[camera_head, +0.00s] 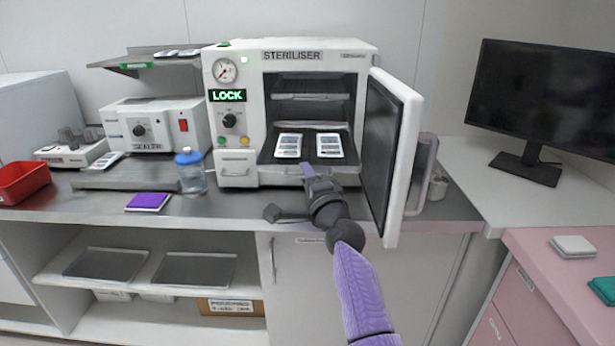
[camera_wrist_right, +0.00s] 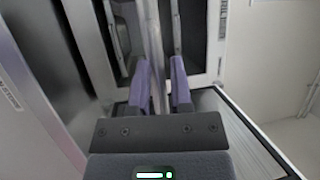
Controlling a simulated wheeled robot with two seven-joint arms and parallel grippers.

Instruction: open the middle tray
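The white steriliser (camera_head: 235,165) stands on the counter with its door (camera_head: 409,150) swung open to the right. Trays show one above another inside: an upper tray (camera_head: 308,96), one below it (camera_head: 312,124), and the lowest visible one (camera_head: 308,158), bearing two white packs (camera_head: 289,145) (camera_head: 330,146). My right gripper (camera_head: 307,170) is at the front edge of that lowest visible tray. In the right wrist view its purple-padded fingers (camera_wrist_right: 162,88) stand apart on either side of a thin metal strip (camera_wrist_right: 154,45); firm contact is not clear. My left gripper is out of view.
The open door bounds the space right of my right arm. A blue-capped bottle (camera_head: 191,172) and a purple pack (camera_head: 148,201) are on the counter to the left. A red bin (camera_head: 22,182) is farther left, and a monitor (camera_head: 540,105) stands at right.

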